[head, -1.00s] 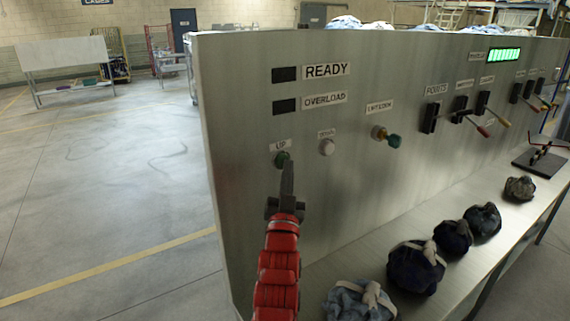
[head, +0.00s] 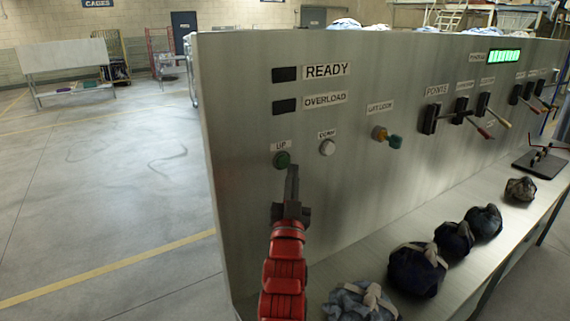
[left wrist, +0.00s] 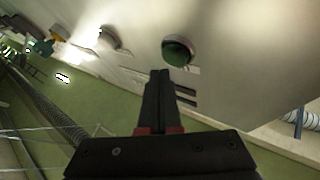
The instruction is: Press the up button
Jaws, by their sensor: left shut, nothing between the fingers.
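The green up button (head: 282,159) sits on the metal panel under a label reading UP. It also shows in the left wrist view (left wrist: 178,51), just beyond my fingertips. My left gripper (head: 292,170) is shut and empty, its fingertips just below and right of the button in the head view. In the left wrist view its fingers (left wrist: 160,76) point toward the button, with a small gap in the picture. Whether they touch it cannot be told. My right gripper is not in view.
A white down button (head: 327,147) is right of the up button, then a lift lock knob (head: 386,137) and several levers. Several tied bags, such as a dark blue one (head: 416,272), lie on the shelf below. Open floor is at the left.

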